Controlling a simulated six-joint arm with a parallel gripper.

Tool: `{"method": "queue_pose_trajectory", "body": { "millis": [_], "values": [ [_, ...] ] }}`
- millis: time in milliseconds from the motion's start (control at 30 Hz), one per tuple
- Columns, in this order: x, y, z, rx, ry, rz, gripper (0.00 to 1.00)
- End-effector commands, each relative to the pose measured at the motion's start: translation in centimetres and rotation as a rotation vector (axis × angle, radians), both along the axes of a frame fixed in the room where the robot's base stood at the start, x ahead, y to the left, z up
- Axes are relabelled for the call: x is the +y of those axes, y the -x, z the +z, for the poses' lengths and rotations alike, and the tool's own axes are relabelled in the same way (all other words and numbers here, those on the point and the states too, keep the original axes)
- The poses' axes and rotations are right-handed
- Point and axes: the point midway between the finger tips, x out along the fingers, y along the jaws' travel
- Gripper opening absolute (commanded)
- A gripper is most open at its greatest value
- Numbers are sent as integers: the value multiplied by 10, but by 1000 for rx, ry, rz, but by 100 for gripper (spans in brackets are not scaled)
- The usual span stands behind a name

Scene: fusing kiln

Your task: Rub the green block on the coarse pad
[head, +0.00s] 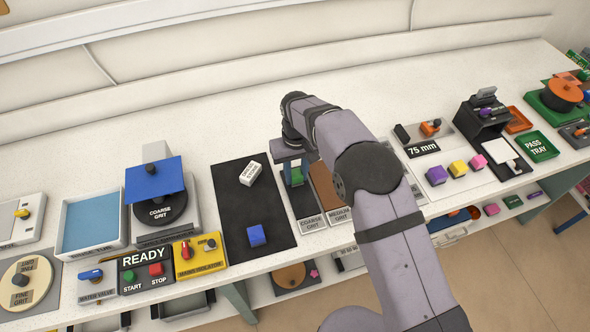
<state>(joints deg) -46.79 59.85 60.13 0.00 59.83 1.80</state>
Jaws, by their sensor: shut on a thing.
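My gripper (294,172) points down over the grit pads right of the dark mat. It is shut on the green block (297,177), which shows between its fingers. The coarse pad (304,203) is a dark grey strip with a "COARSE GRIT" label at its near end. The block is over the far part of this pad; I cannot tell whether it touches it. My gripper and arm hide part of the pad.
A brown medium-grit pad (325,188) lies just right of the coarse pad. The dark mat (232,210) at left holds a blue block (256,236) and a white block (251,173). Purple, yellow and pink blocks (458,168) lie farther right.

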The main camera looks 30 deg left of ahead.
Motion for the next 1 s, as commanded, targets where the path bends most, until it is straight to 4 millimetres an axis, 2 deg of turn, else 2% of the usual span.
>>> {"method": "queue_pose_trajectory", "body": {
  "millis": [1000],
  "values": [
    [-26,26,-4,8,8,0,7]
  ]
}}
